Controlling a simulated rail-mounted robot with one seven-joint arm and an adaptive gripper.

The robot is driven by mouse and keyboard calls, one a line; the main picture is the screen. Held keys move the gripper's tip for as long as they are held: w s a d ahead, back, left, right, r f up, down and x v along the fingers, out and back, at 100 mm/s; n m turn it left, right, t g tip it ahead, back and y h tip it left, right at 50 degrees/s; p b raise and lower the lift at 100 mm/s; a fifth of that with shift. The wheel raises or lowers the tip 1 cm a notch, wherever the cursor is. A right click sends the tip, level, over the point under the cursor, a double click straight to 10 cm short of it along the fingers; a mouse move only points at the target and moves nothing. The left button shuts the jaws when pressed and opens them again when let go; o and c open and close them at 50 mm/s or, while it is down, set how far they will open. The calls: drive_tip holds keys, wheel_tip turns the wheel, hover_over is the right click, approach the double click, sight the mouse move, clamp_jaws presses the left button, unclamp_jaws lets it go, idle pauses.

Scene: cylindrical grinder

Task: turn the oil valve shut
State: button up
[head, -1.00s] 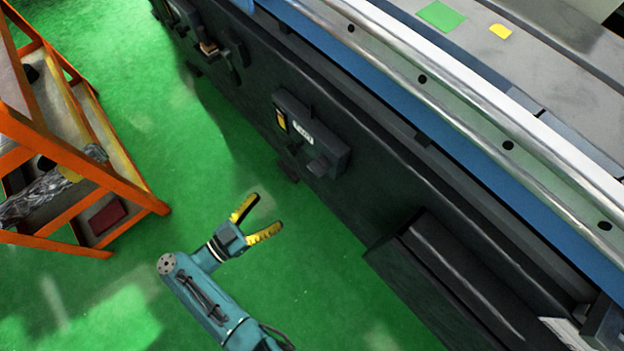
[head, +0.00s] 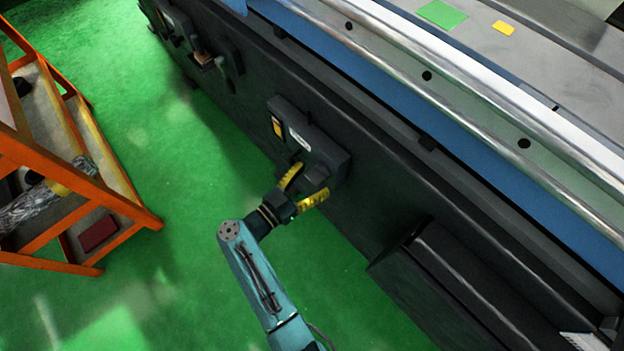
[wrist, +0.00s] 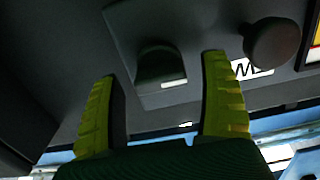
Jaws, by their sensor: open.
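The dark valve box (head: 325,146) sits on the side of the machine, with a white label and a yellow tag. A dark block-shaped handle (head: 317,175), seemingly the oil valve, sticks out of its lower right part. My gripper (head: 304,188) is open with yellow fingers, right at this handle. In the wrist view the handle (wrist: 160,66) appears between my two fingertips. I cannot tell whether a finger touches it. A round dark knob (wrist: 272,42) and part of the white label (wrist: 250,69) show right of the right finger.
An orange rack (head: 125,195) with shelves stands at the left. A dark housing (head: 465,275) juts out from the machine at lower right. Silver rails (head: 470,115) run along the top. Green floor (head: 175,130) is free between rack and machine.

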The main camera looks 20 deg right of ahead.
drive_tip(key=c, duration=1.2)
drive_tip(key=m+p, duration=0.1)
drive_tip(key=m, duration=0.3)
drive_tip(key=shift+m, duration=0.3)
drive_tip(key=m, duration=0.4)
drive_tip(key=shift+f, duration=0.1)
drive_tip(key=m+b, duration=0.1)
drive_tip(key=m, duration=0.4)
drive_tip(key=shift+m, duration=0.4)
drive_tip(key=shift+m+b, duration=0.6)
drive_tip(key=shift+m, duration=1.1)
